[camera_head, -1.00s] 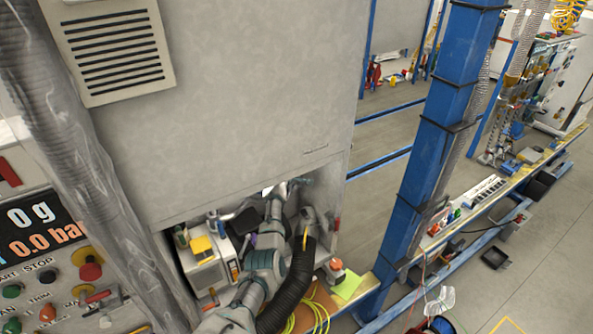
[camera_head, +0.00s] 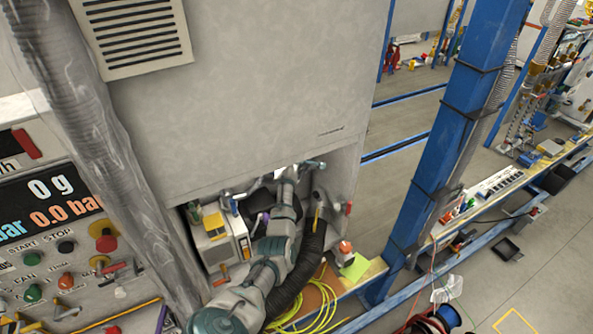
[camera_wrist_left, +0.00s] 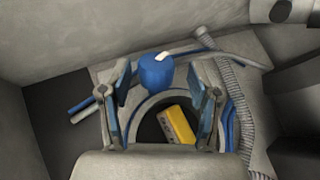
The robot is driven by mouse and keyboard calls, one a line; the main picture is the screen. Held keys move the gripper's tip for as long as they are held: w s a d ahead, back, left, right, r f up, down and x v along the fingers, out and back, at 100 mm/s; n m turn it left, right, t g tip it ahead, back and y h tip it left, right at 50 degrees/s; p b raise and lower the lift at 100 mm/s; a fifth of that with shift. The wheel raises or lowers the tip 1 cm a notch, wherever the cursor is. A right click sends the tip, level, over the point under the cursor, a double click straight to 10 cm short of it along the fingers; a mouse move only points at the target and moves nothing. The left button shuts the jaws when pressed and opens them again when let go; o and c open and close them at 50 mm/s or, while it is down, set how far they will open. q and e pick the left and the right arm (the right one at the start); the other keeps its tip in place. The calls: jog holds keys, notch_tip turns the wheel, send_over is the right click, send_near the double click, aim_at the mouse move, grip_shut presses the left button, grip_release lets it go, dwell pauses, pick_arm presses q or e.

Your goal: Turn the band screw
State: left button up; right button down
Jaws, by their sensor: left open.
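In the left wrist view a blue knob-like cap (camera_wrist_left: 157,72) with a small white mark stands between and just beyond the fingers of my left gripper (camera_wrist_left: 164,92). The gripper is open, with one finger on each side and a gap to the cap. I cannot tell for certain whether this cap is the band screw. A grey ring (camera_wrist_left: 140,103) lies below it, with a yellow block (camera_wrist_left: 180,124) showing inside. In the head view my left arm reaches into the cabinet opening, where the fingers are hard to make out. My right gripper is not in view.
The grey cabinet (camera_head: 250,90) overhangs the opening. A black corrugated hose (camera_head: 300,270) runs beside my arm. A small white device (camera_head: 215,250) stands left of it. A ribbed hose (camera_wrist_left: 235,95) lies close to the gripper's right side. A blue post (camera_head: 450,130) stands to the right.

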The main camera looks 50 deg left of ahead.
pick_arm(q)
jog(key=s+d, duration=0.2)
jog(key=s, duration=0.5)
jog(key=s+d+r, duration=0.1)
jog(key=s+d, duration=0.2)
jog(key=s, duration=0.3)
jog(key=shift+s, duration=0.35)
jog(key=shift+a+r, duration=0.1)
